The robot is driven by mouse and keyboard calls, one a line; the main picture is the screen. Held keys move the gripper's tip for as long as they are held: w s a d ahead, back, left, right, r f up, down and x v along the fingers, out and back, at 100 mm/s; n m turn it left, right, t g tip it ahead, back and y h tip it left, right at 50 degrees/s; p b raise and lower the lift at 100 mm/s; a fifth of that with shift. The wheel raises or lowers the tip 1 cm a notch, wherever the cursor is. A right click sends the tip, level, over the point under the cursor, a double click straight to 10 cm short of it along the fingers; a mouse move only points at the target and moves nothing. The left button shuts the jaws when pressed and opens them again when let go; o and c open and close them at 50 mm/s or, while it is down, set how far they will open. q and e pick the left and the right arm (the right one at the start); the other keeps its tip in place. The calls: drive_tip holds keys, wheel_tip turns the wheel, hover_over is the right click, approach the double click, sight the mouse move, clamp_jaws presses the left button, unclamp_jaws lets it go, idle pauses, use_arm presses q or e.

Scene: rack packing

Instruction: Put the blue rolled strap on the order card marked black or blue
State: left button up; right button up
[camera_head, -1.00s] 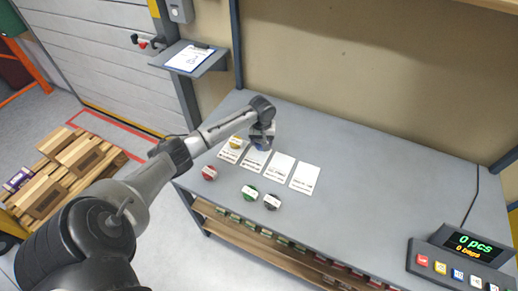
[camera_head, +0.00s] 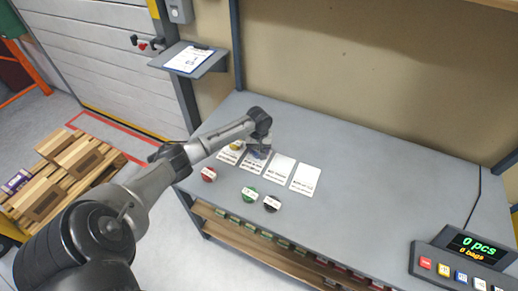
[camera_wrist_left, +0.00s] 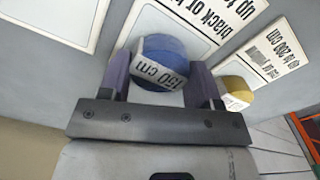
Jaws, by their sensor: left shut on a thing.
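The blue rolled strap (camera_wrist_left: 165,50), with a white band reading 150 cm, is between the fingers of my left gripper (camera_wrist_left: 160,77), which is shut on it. The strap is over the order card marked black or blue (camera_wrist_left: 205,22); the end of the card's wording is hidden. I cannot tell whether the strap touches the card. In the head view this card (camera_head: 249,168) is second from the left, and my left gripper (camera_head: 260,150) points down over its far part, mostly covering the strap. My right gripper is not in view.
A yellow strap (camera_head: 235,146) lies on the leftmost card (camera_head: 228,156). Two cards to the right, (camera_head: 279,169) and (camera_head: 304,179), are empty. Red (camera_head: 208,174), green (camera_head: 249,194) and black (camera_head: 271,203) straps lie nearer the front edge. A counter display (camera_head: 465,250) stands at right.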

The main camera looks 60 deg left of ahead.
sight(259, 150)
use_arm(q)
drive_tip(key=o, duration=0.9)
drive_tip(key=shift+o, duration=0.2)
wheel_tip(259, 150, up, 12)
drive_tip(key=p, duration=0.2)
drive_tip(key=shift+r, duration=0.1)
